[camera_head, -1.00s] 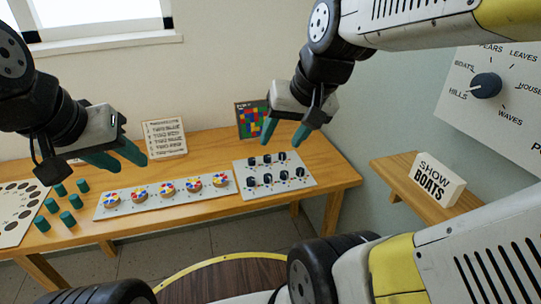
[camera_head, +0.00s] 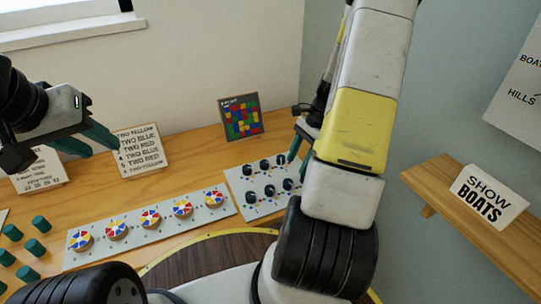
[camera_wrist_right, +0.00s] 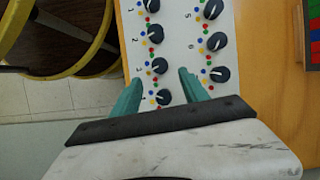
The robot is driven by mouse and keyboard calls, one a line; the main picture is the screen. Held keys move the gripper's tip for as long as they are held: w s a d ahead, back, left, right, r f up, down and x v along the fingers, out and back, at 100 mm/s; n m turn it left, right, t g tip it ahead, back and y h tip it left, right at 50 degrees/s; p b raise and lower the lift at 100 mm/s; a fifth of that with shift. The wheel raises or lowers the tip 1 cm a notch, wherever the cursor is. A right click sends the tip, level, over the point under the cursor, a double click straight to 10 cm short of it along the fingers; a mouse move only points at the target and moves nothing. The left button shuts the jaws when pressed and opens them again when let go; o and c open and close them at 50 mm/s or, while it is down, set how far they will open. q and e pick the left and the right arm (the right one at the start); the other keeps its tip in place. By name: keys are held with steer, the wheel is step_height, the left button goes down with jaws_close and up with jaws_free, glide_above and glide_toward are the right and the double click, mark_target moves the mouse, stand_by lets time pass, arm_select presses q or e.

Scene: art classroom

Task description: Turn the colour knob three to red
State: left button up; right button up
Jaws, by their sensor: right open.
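The knob board (camera_head: 237,181) is a white panel on the wooden table, with a front row of black knobs and a back row of three. Knob three (camera_head: 287,184) is in the front row; in the right wrist view knob three (camera_wrist_right: 160,65) has coloured dots beside it. I cannot tell surely which dot its white pointer faces. My right gripper (camera_wrist_right: 159,79) is open and empty above the board. Knob three lies just beyond its fingertips and knob four (camera_wrist_right: 163,98) shows between the fingers. My left gripper (camera_head: 104,149) is open and empty, left of the board.
A panel of coloured discs (camera_head: 160,226) lies left of the knob board. Green cylinders (camera_head: 40,223) stand further left. A card with colour words (camera_head: 139,150) and a coloured grid picture (camera_head: 241,116) stand behind. A shelf (camera_head: 447,190) with a boats sign (camera_head: 489,194) is at the right.

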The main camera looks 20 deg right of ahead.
mark_target(288, 182)
steer(key=x, duration=0.7)
steer(key=shift+a+f, duration=0.1)
steer(key=shift+f, duration=0.2)
jaws_close()
